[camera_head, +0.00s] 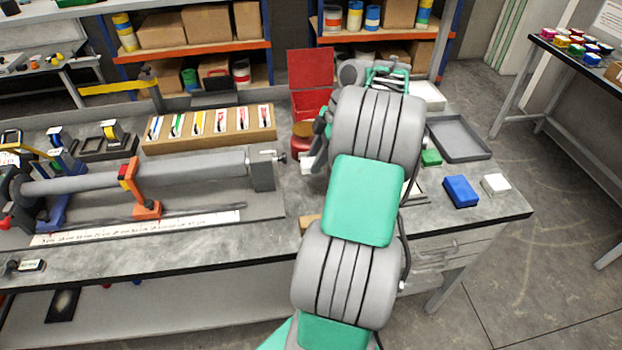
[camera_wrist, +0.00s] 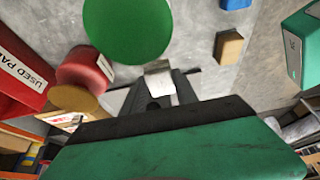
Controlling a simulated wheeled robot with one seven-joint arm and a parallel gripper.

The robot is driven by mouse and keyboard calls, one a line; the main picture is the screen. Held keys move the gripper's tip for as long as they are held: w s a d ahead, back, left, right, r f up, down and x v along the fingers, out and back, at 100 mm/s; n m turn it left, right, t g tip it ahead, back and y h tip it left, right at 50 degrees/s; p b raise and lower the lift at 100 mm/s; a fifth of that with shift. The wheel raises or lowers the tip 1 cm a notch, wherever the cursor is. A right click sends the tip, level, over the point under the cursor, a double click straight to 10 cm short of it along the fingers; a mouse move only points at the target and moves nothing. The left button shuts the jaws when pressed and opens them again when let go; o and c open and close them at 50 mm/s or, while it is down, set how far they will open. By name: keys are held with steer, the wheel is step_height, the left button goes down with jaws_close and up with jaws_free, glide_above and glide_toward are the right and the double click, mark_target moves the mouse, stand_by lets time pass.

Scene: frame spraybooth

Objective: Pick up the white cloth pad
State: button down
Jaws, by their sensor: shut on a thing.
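A small white pad (camera_wrist: 158,75) shows between the dark fingertips of my gripper (camera_wrist: 160,92) in the wrist view. The fingers are closed on it. In the head view my gripper (camera_head: 318,140) is partly hidden by my arm, and a white piece (camera_head: 307,162) shows just below it, beside the red round container. Whether the pad touches the bench cannot be told. Another white block (camera_head: 496,184) lies at the right end of the bench, apart from my gripper.
A red container (camera_wrist: 85,68) and a red bin marked "USED PA…" (camera_wrist: 22,75) stand close to the left in the wrist view. A green disc (camera_wrist: 128,28) and a tan block (camera_wrist: 230,46) are nearby. A blue block (camera_head: 461,191) and grey tray (camera_head: 460,138) lie right.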

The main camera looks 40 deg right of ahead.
steer(key=w+d+r+p, duration=0.4)
steer(key=d+r+p, duration=0.1)
steer(key=d+p, duration=0.4)
steer(key=shift+w+r+p, duration=0.15)
steer(key=shift+w+p, duration=0.05)
steer(key=shift+p, duration=0.15)
steer(key=c, duration=1.5)
jaws_free()
steer(key=c, duration=0.6)
steer(key=w+a+r+m+t+h, duration=0.2)
steer(key=w+r+m, duration=0.2)
steer(key=w+m, duration=0.25)
steer(key=shift+c, duration=0.2)
steer(key=shift+w+d+f+m+h+b, duration=0.15)
steer(key=shift+f+m+b, duration=0.25)
steer(key=shift+f, duration=0.55)
steer(key=shift+s+d+f+m+h+b, duration=0.2)
steer(key=shift+f+m, duration=0.25)
steer(key=shift+f, duration=0.5)
steer(key=shift+w+d+f+m+h+b, duration=0.15)
steer(key=shift+f+m+b, duration=0.25)
steer(key=shift+f, duration=0.55)
